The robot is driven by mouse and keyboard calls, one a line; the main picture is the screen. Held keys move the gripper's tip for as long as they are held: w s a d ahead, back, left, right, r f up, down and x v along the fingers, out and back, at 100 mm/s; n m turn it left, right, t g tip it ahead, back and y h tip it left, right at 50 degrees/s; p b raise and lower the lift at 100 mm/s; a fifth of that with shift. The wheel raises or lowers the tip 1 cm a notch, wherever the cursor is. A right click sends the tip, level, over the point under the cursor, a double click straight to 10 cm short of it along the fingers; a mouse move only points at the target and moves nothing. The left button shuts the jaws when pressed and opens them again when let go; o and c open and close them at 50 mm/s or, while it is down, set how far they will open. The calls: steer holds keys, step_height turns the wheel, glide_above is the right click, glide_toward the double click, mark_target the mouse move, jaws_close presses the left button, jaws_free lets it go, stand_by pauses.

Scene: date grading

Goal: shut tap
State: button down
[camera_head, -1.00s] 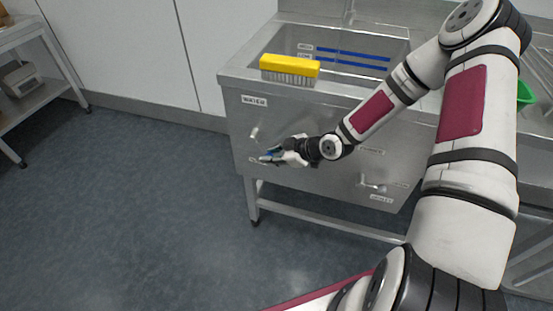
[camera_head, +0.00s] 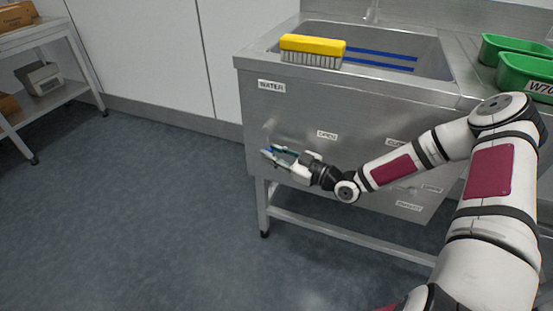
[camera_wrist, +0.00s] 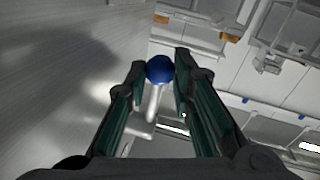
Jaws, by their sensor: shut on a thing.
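The water tap is on the steel sink's front panel, under the WATER label (camera_head: 271,86). Its grey body (camera_head: 269,125) shows just above my gripper (camera_head: 273,151). In the wrist view, the tap lever's blue ball knob (camera_wrist: 160,69) sits between the fingertips of my gripper (camera_wrist: 161,72), with a pale grey stem (camera_wrist: 153,103) running down from it. My gripper is shut on this knob. In the head view the fingers partly hide the knob and lever, so the lever's exact angle cannot be told. An OPEN label (camera_head: 327,135) is right of the tap.
A yellow brush (camera_head: 312,50) lies on the sink's front rim (camera_head: 375,84). Green trays (camera_head: 520,72) stand at right. The floor at left is clear.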

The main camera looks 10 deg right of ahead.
steer(key=shift+a, duration=0.1)
stand_by(0.4)
steer(key=c, duration=1.7)
jaws_free()
steer(key=shift+w, duration=0.1)
steer(key=shift+o, duration=0.2)
steer(key=v, duration=1.2)
steer(key=shift+f, duration=0.15)
